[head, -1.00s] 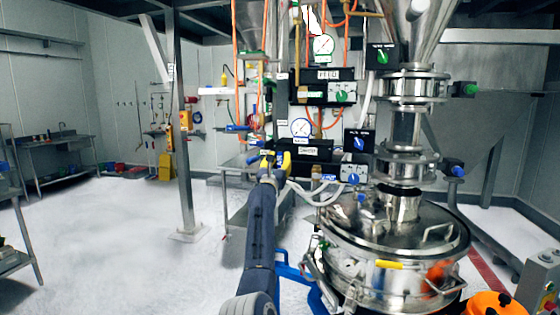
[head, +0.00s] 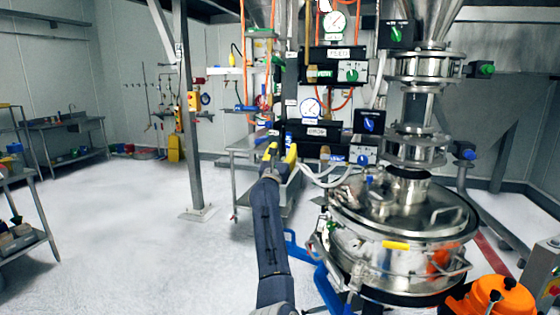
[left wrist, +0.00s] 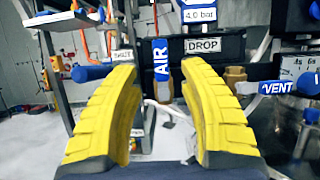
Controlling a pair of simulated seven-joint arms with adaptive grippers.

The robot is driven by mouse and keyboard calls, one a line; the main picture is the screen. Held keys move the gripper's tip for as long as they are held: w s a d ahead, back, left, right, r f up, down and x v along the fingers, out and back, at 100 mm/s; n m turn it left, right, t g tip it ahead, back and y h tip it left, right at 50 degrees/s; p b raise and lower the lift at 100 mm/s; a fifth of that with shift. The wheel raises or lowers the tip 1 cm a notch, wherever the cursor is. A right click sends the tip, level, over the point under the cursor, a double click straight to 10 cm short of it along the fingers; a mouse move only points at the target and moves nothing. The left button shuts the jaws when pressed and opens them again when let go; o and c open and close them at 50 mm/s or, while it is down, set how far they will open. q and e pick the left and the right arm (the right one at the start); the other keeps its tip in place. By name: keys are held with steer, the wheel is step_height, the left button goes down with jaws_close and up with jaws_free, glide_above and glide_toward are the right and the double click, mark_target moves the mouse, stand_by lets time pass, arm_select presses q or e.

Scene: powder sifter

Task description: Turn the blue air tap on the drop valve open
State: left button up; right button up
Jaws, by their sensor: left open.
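The blue air tap handle (left wrist: 161,60), lettered AIR, hangs upright in the left wrist view, left of the DROP label on the black drop valve block (left wrist: 228,45). The block also shows in the head view (head: 330,143). I cannot make out the air handle there, near my fingers. My left gripper (head: 280,152) is open, with yellow ridged fingers. In the left wrist view, the handle appears between and beyond the fingertips (left wrist: 157,72) of this gripper. It looks apart from them. My right gripper is not in view.
A blue VENT handle (left wrist: 275,88) sits to the right of the air tap. Another blue handle (left wrist: 90,72) is at the left. Hoses and gauges crowd the panel. The steel sifter (head: 400,235) stands at the right. The floor at left is open, with a post (head: 185,120).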

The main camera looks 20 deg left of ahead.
arm_select(q)
steer(key=shift+v, duration=2.75)
